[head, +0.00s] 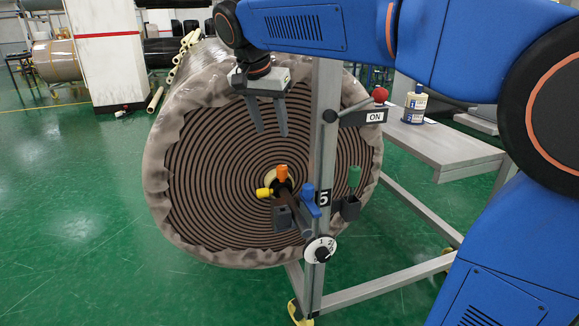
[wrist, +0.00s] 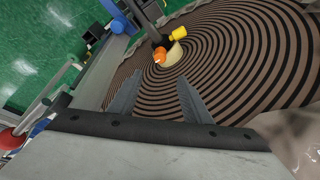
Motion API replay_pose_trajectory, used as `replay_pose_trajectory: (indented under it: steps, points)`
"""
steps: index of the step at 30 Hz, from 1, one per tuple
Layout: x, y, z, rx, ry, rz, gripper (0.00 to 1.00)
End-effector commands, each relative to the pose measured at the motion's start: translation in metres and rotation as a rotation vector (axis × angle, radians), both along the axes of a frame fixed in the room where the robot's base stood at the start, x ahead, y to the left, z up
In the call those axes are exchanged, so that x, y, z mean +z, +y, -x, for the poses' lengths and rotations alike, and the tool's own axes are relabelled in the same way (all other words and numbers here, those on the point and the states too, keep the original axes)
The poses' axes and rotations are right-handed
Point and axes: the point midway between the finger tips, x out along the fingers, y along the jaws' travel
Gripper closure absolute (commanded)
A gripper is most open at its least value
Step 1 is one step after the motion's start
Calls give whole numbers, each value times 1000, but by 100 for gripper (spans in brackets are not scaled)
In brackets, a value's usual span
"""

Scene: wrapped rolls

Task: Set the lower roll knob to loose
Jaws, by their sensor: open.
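A white round dial with a black knob (head: 321,252) is low on the grey upright post, below a plate marked 5. Its markings are too small to read surely, so I cannot tell its setting. I cannot make the dial out in the wrist view. My gripper (head: 271,132) is open and empty, pointing down in front of the upper part of the large wrapped roll (head: 210,165), well above and left of the dial. In the wrist view my gripper's two fingers (wrist: 160,78) stand apart before the roll's spiral end.
The post (head: 325,110) carries a red-balled lever (head: 380,95) with an ON sign, a blue handle (head: 309,200) and a green-topped holder (head: 353,178). Orange (head: 282,172) and yellow (head: 264,192) pegs sit at the roll's core. A grey shelf (head: 440,145) is right. Green floor is clear left.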

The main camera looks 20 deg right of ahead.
Motion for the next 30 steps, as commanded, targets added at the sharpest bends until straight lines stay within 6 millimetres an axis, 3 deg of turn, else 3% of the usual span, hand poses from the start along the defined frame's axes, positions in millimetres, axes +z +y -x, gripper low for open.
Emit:
replay_pose_trajectory:
  steps: [21, 30]
  points:
    - [-114, -32, -34, 0, 4, 1, 56]
    - [-147, -41, -45, 1, 0, 0, 56]
